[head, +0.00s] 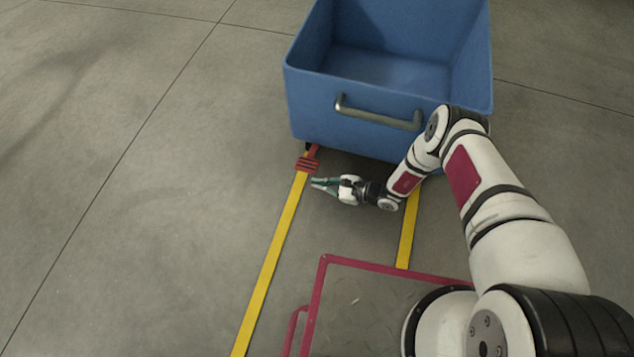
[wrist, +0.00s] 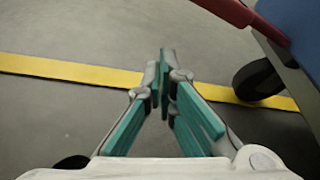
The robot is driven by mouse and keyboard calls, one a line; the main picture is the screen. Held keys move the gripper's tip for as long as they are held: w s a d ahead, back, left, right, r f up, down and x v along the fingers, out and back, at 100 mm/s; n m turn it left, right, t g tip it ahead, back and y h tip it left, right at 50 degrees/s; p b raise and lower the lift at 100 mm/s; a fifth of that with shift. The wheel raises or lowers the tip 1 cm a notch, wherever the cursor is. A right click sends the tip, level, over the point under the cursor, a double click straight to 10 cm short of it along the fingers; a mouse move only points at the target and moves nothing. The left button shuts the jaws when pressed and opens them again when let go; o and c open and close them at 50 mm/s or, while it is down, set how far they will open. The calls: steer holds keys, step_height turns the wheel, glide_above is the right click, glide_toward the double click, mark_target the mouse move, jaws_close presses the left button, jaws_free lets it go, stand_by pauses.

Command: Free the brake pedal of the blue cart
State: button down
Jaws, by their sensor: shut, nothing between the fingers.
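The blue cart (head: 330,125) stands ahead of me, an empty open bin with a metal handle (head: 378,112) on its near side. Its red brake pedal (head: 308,163) sticks out low at the near left corner, above a yellow floor line. In the wrist view the pedal (wrist: 228,10) shows as a red bar at the top right, beside the cart's blue side (wrist: 300,25) and a black wheel (wrist: 258,80). My gripper (head: 315,183) is low, just in front and slightly right of the pedal, apart from it. Its fingertips (wrist: 163,85) are together with nothing between them.
Two yellow lines run along the grey floor, a left one (head: 272,260) and a right one (head: 408,230). My arm reaches in from the right, past the cart's near side. The floor left of the cart is clear.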

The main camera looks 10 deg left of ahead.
steer(key=w+p+v, duration=0.1)
steer(key=p+v, duration=0.2)
steer(key=v, duration=0.7)
steer(key=shift+w+p, duration=0.2)
steer(key=shift+p, duration=0.1)
steer(key=shift+d, duration=0.15)
